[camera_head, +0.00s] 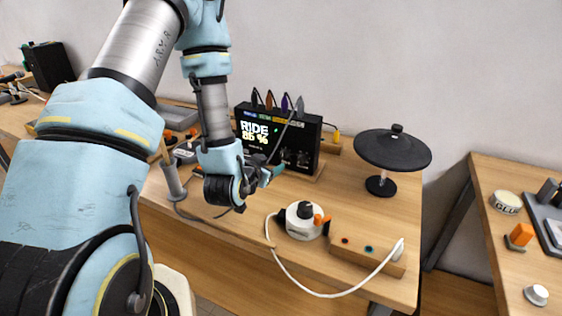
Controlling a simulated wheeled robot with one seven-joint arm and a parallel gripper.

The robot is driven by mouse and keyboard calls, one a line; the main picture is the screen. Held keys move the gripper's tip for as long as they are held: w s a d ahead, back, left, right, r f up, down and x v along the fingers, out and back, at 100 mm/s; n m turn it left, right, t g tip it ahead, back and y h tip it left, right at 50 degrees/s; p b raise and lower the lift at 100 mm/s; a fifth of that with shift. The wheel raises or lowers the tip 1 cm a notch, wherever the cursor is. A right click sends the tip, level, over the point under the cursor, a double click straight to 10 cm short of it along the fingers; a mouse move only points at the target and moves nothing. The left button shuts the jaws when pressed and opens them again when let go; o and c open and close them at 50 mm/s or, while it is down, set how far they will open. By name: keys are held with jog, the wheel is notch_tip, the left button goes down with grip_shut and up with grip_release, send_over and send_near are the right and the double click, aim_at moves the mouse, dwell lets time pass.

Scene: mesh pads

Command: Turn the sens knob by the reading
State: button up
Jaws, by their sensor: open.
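A black drum module (308,137) stands on the wooden table. Its lit screen (254,133) reads RIDE and what looks like 86 %. Dark knobs (297,160) show low on its front, right of the screen; I cannot tell from here which is the sens knob. My gripper (272,172) is open in front of the module's lower left, with nothing seen between its fingers. My gripper and wrist hide the module's lower left. A black cymbal pad (393,151) stands to the right on a short post.
A white round base with a black knob (304,211) and an orange piece sits near the front edge. Right of it is a wooden block (365,253) with a white cable. Dark cables rise from the module's top. Another table (485,180) stands at the right.

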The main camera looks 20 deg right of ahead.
aim_at(283, 156)
jog(key=shift+w+d+f+b, duration=0.5)
jog(key=shift+w+f+b, duration=0.05)
jog(key=shift+b, duration=2)
jog(key=shift+w+b, duration=0.1)
jog(key=shift+b, duration=0.65)
jog(key=p+x, duration=0.2)
jog(key=x, duration=0.6)
jog(key=shift+d+r, duration=0.15)
jog(key=shift+c, duration=0.2)
grip_shut()
